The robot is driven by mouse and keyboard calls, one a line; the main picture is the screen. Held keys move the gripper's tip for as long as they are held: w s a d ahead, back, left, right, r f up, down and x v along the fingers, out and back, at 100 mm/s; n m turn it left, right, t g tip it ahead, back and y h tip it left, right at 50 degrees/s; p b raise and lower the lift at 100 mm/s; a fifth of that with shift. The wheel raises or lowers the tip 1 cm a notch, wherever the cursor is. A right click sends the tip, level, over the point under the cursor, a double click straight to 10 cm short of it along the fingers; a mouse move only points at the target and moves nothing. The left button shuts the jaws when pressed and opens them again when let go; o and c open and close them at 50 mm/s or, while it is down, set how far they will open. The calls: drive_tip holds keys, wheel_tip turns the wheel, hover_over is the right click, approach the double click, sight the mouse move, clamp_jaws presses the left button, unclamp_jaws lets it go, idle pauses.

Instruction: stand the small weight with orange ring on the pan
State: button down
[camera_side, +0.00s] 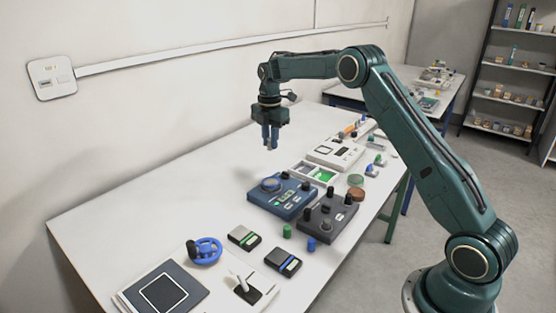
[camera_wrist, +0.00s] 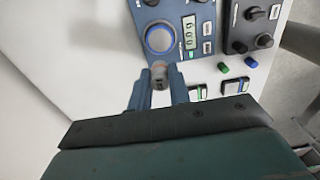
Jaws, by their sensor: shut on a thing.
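My gripper (camera_side: 270,143) is up in the air above the white table, behind and above the blue scale (camera_side: 291,207). In the wrist view my gripper (camera_wrist: 159,80) is shut on a small grey weight (camera_wrist: 159,73), held between the fingertips. An orange ring on it cannot be made out. The round pan (camera_side: 271,185) is at the scale's back left corner and looks empty. In the wrist view the pan (camera_wrist: 159,38) has a blue rim and lies just beyond the weight, apart from it. The scale's lit display (camera_wrist: 190,32) seems to show zeros.
A dark box with knobs (camera_side: 327,215) stands right of the scale. Green (camera_side: 287,231) and blue (camera_side: 311,244) pieces, small black devices (camera_side: 244,237) and a blue wheel (camera_side: 205,251) lie in front. Trays (camera_side: 312,173) stand behind. The table's left side is clear.

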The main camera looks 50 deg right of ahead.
sight(271, 181)
drive_tip(key=shift+f, duration=5.8)
drive_tip(key=shift+f, duration=0.1)
drive_tip(key=c, duration=1.3)
unclamp_jaws()
wheel_tip(271, 181, up, 12)
